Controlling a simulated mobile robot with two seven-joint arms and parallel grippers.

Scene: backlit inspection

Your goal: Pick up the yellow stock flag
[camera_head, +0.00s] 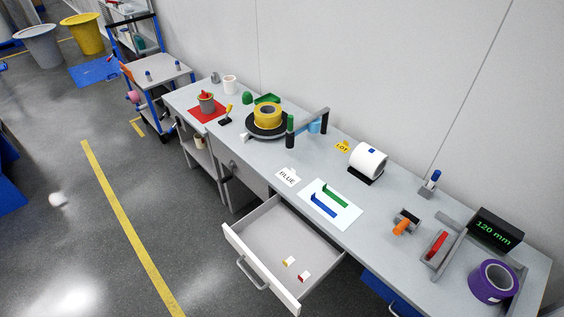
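Several small yellow items show, and I cannot tell for sure which one is the stock flag. A small yellow and white piece (289,262) lies in the open drawer (250,221), beside a similar red and white piece (303,277). A yellow card marked LOT (342,147) is on the bench left of the white roll. A small yellow piece on a black base (227,116) stands left of the yellow tape roll. Neither of my grippers is in view.
The drawer juts out from the bench (409,184) over the floor. A white sheet with green and blue shapes (328,205), a BLUE card (288,177), a white roll (368,160), a yellow tape roll (267,115) and a purple roll (493,281) are on top. Floor at left is mostly clear.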

